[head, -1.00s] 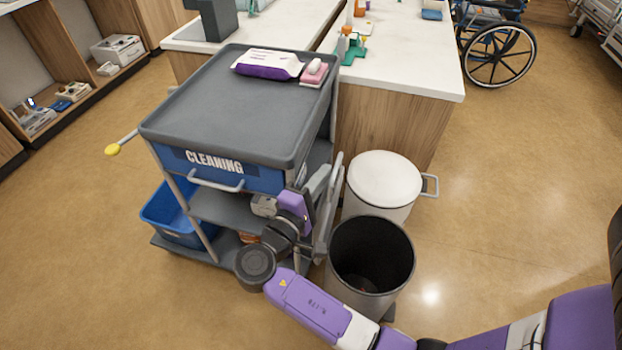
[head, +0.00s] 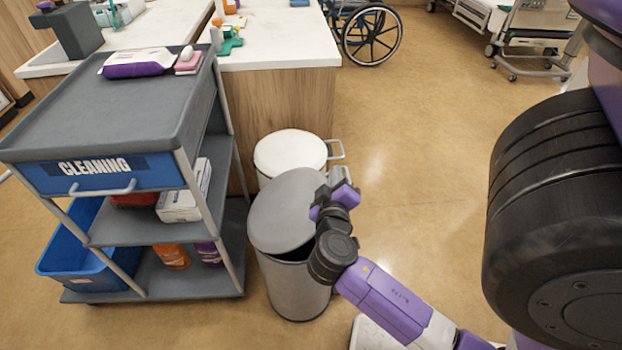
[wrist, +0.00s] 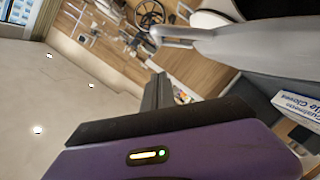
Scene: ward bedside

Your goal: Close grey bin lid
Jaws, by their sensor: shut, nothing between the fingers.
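The grey bin (head: 290,285) stands right of the cleaning cart in the head view. Its grey lid (head: 280,212) lies over most of the mouth, slightly tilted, with a dark gap at the near right edge. My gripper (head: 336,182) is shut and empty at the lid's right edge; whether it touches the lid is unclear. My wrist hides part of the rim. In the wrist view, a grey edge that looks like the lid (wrist: 265,45) is at upper right, beyond the dark gripper fingers (wrist: 158,95).
A white bin (head: 290,152) with a side handle stands just behind. The cleaning cart (head: 110,135) is close on the left, holding a glove box (head: 180,203). A wood-sided counter (head: 285,100) is behind. Open floor (head: 420,150) lies to the right.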

